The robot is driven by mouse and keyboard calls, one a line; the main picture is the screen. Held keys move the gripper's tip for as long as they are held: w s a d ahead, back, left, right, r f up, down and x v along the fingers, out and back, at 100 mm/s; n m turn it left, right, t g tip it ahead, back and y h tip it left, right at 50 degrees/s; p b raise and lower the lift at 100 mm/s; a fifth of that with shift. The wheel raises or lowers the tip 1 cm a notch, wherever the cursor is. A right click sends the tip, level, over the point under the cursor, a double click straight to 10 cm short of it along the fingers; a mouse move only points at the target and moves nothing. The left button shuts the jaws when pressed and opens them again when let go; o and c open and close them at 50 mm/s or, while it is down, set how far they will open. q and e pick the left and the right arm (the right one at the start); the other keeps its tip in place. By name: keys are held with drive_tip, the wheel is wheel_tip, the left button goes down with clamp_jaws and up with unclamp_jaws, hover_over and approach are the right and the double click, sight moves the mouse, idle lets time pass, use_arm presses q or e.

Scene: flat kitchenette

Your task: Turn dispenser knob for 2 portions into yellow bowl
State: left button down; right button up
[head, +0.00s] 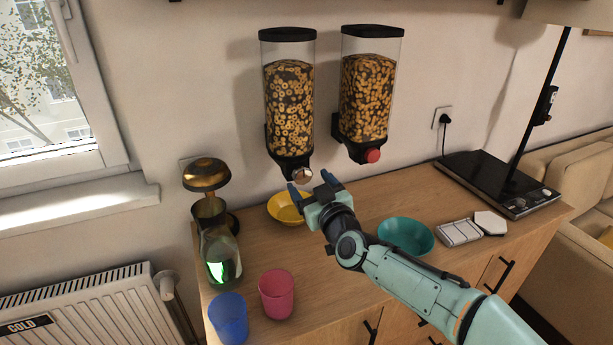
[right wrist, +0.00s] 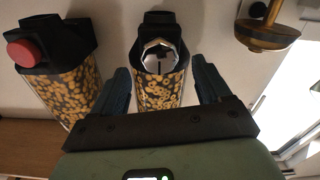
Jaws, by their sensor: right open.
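Two cereal dispensers hang on the wall. The left dispenser (head: 289,105) has a metallic knob (head: 302,174). The right dispenser (head: 367,95) has a red knob (head: 372,156). The yellow bowl (head: 284,208) is on the counter under the left dispenser, partly hidden by my right gripper. My right gripper (head: 312,188) is open just below and in front of the metallic knob. In the right wrist view the metallic knob (right wrist: 158,56) shows between the open fingers (right wrist: 162,85), with no visible contact. The red knob (right wrist: 21,53) is off to the left there. My left gripper is not in view.
A teal bowl (head: 406,236) stands near my right forearm. A blue cup (head: 229,318), a pink cup (head: 277,294) and a glass bottle (head: 221,256) stand at the counter's left. A brass lamp (head: 206,174) stands behind them.

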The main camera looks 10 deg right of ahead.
sight(301, 173)
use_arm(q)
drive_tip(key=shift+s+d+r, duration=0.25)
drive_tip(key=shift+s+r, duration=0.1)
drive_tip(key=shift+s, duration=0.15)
use_arm(e)
drive_tip(key=shift+w+a, duration=0.15)
drive_tip(key=shift+w, duration=0.6)
drive_tip(key=shift+w+a, duration=0.15)
drive_tip(key=shift+w, duration=0.55)
drive_tip(key=c, duration=1)
drive_tip(key=shift+c, duration=0.2)
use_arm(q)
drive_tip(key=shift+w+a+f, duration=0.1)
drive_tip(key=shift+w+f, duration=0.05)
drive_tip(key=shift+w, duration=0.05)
use_arm(e)
drive_tip(key=shift+m, duration=0.3)
